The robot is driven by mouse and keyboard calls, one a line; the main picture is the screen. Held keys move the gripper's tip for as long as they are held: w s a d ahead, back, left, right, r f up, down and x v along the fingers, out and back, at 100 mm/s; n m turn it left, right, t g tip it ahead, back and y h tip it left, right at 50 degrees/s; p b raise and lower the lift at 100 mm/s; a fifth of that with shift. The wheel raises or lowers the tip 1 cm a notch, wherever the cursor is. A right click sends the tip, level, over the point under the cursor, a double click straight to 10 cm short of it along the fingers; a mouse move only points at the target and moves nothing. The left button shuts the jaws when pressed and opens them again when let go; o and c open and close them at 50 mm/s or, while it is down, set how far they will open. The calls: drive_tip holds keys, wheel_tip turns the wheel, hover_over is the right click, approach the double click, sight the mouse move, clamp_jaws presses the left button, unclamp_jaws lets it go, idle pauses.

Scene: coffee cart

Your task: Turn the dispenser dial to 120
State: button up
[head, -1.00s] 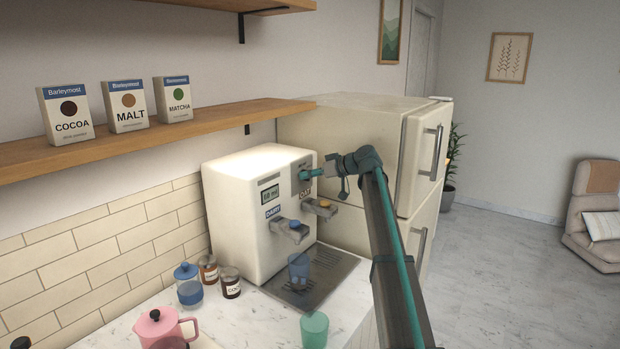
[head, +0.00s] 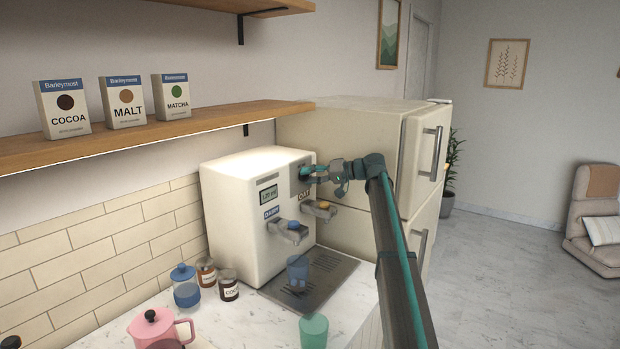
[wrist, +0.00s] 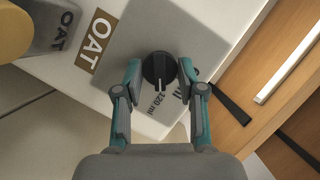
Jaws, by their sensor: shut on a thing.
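The white drink dispenser (head: 232,210) stands on the counter. Its small display (head: 268,194) appears to read 120 ml. The black round dial (wrist: 159,68) is on the dispenser's front face in the wrist view, with its pale pointer toward the printed "120 ml" label (wrist: 154,104). My gripper (head: 307,173) is at the upper right of the dispenser's front. In the wrist view its two teal and grey fingers (wrist: 160,64) are on opposite sides of the dial, shut on it. My gripper hides most of the dial in the head view.
A blue cup (head: 297,268) stands on the drip tray (head: 335,266) under the spouts. A green cup (head: 313,329), a pink pitcher (head: 152,328) and small jars (head: 228,286) stand on the counter. A fridge (head: 350,135) is behind and right, and a wooden shelf (head: 200,125) is above left.

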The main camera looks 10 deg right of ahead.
drive_tip(key=shift+m, duration=0.4)
drive_tip(key=o, duration=1.1)
drive_tip(key=shift+o, duration=0.2)
drive_tip(key=v, duration=1.2)
drive_tip(key=shift+f, duration=0.1)
